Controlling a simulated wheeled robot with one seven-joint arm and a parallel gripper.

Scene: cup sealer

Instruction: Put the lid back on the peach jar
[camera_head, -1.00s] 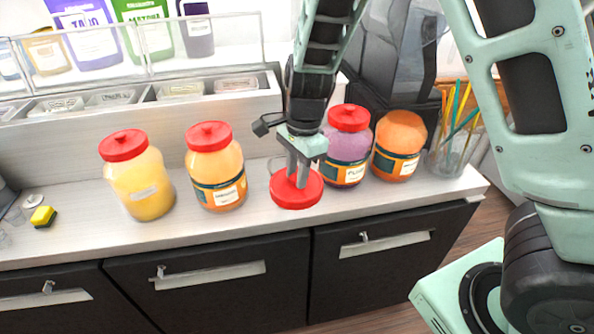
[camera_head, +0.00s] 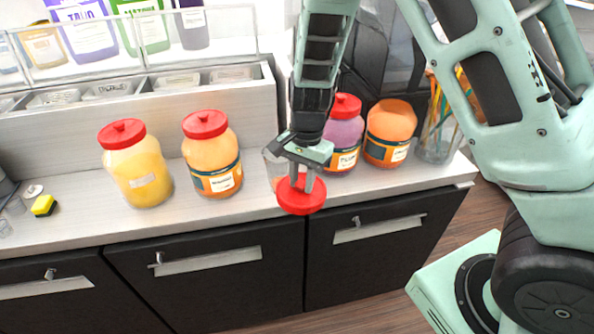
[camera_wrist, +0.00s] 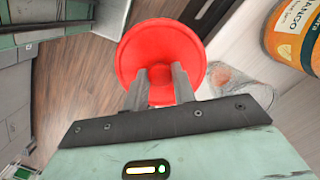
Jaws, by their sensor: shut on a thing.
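The peach jar (camera_head: 388,135) is the lidless orange jar, standing upright at the right end of the jar row with its dark-banded label facing out. My gripper (camera_head: 302,182) is shut on a red lid (camera_head: 301,199) by its knob. The lid hangs level at the counter's front edge, left of and nearer than the peach jar, and apart from it. In the wrist view the lid (camera_wrist: 160,45) sits between the fingertips (camera_wrist: 160,85), with floor and counter edge below it. The peach jar is not identifiable there.
A red-lidded purple plum jar (camera_head: 343,137) stands between my gripper and the peach jar. A clear cup (camera_head: 274,166) is behind the gripper. Red-lidded mango (camera_head: 213,160) and yellow (camera_head: 138,170) jars stand left. A glass of straws (camera_head: 437,140) is right of the peach jar.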

